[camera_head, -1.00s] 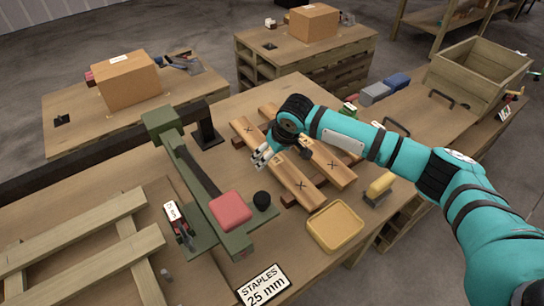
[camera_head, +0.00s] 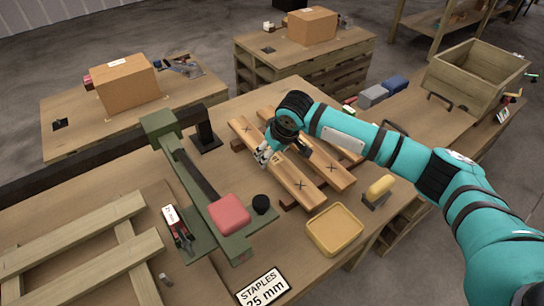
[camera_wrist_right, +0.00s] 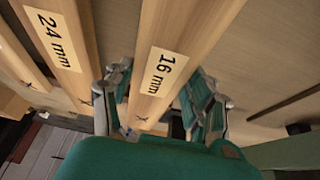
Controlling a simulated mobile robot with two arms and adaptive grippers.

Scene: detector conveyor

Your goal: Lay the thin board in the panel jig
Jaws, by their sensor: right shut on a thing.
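My left gripper is not in view.
The 24 mm board (camera_wrist_right: 60,38) lies close beside the thin one. A green fixture (camera_head: 190,185) with a red pad (camera_head: 229,213) stands between the boards and the slatted frame. A yellow tray (camera_head: 334,230) and a staples sign (camera_head: 263,289) are at the front.

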